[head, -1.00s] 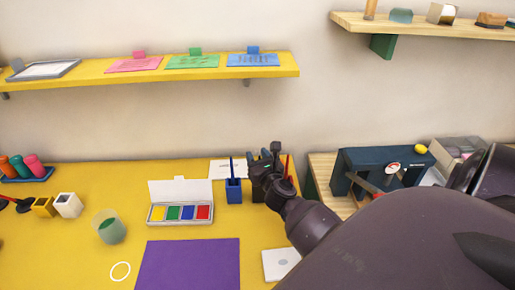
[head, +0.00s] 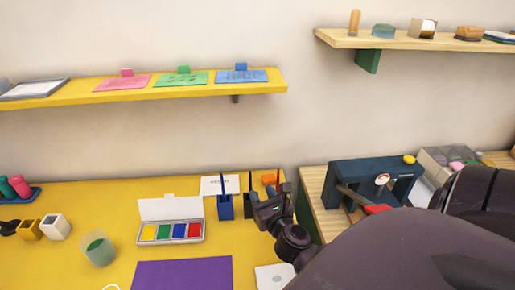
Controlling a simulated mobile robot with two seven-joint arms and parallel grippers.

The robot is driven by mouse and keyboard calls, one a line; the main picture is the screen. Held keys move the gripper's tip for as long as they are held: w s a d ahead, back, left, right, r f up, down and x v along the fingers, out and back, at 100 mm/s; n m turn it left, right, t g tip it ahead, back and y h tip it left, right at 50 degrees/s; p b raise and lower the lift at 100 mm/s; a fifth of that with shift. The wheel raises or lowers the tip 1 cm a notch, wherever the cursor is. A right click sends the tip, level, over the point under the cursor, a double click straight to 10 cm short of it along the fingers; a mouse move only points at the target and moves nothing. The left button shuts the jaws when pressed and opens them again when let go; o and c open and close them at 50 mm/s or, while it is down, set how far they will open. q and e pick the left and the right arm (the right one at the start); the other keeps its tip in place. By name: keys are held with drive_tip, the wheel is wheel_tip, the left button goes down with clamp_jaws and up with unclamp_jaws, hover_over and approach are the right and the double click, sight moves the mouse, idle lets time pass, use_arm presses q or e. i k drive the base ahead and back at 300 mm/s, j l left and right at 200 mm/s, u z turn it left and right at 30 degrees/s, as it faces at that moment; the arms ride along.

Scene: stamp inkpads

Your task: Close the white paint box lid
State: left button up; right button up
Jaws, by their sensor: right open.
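The white paint box (head: 171,231) stands on the yellow table, with yellow, green, blue and red paint pads in its tray. Its white lid (head: 170,208) stands up at the back edge, open. My right gripper (head: 266,190) is to the right of the box, apart from it, beyond the blue holder. Its jaws are open, and I see nothing held between them. My left gripper is not in view.
A blue holder (head: 225,207) stands between the box and my right gripper. A purple mat (head: 183,274) lies in front of the box. A translucent cup (head: 98,249) with green contents stands at its left. A yellow shelf (head: 150,96) hangs above.

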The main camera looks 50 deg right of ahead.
sight(169, 207)
drive_tip(key=k+j, duration=0.3)
drive_tip(key=k, duration=0.15)
drive_tip(key=k+j, duration=0.25)
drive_tip(key=k, duration=0.25)
